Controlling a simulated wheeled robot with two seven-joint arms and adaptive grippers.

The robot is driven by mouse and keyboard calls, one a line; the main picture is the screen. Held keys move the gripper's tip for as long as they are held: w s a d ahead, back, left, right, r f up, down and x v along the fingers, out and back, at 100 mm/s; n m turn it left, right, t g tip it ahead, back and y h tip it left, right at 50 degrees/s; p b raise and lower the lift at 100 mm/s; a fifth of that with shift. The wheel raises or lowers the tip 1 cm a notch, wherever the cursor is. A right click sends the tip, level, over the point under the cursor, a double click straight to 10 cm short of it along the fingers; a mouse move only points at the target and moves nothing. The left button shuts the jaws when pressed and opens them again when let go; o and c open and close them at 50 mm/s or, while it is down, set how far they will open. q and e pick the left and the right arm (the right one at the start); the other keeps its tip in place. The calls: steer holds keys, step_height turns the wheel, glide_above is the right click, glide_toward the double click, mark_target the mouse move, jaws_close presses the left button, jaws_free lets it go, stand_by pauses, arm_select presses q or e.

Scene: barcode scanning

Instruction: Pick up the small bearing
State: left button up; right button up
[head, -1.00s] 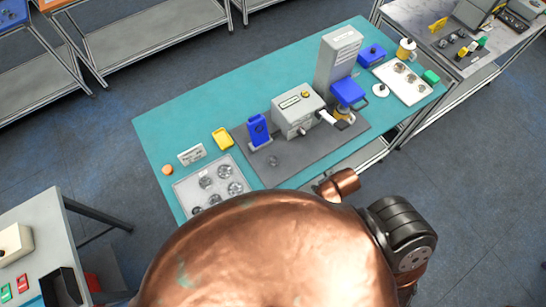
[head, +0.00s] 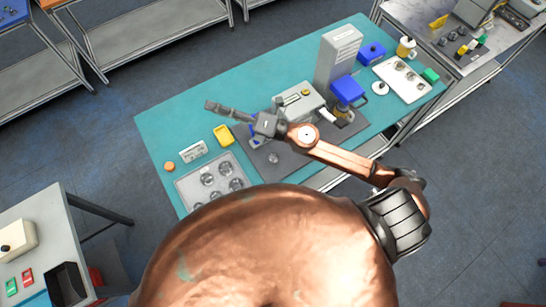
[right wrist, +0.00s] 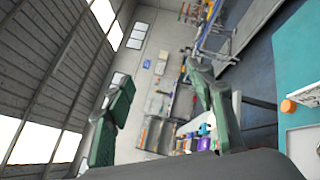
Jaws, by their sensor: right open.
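Several round metal bearings sit in a pale tray (head: 184,186) at the table's near left. A small round metal piece (head: 273,158), perhaps a bearing, lies alone on the dark mat (head: 325,152); I cannot tell which piece is the small bearing. My right gripper (head: 212,105) is open and empty, above the table's left part, behind the tray and away from the bearings. Its two fingers show spread apart in the right wrist view (right wrist: 160,85), pointing across the room. My left gripper is not in view.
A grey boxy machine (head: 296,100) and a tall press (head: 338,58) stand on the mat. A yellow bin (head: 223,135), a white sign (head: 193,151) and an orange round object (head: 169,166) are near the tray. The teal table's far left is clear.

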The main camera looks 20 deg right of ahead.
steer(key=s+a+f+n+g, duration=0.3)
steer(key=f+n+g, duration=0.1)
steer(key=n, duration=0.2)
steer(key=n+g+h, duration=0.7)
steer(key=n+h, duration=0.3)
steer(key=h, duration=0.2)
glide_toward(273, 157)
steer(key=p+x, duration=0.3)
steer(key=x, duration=0.4)
steer(key=shift+f, duration=0.3)
steer(key=shift+c, duration=0.3)
steer(key=c, duration=1.2)
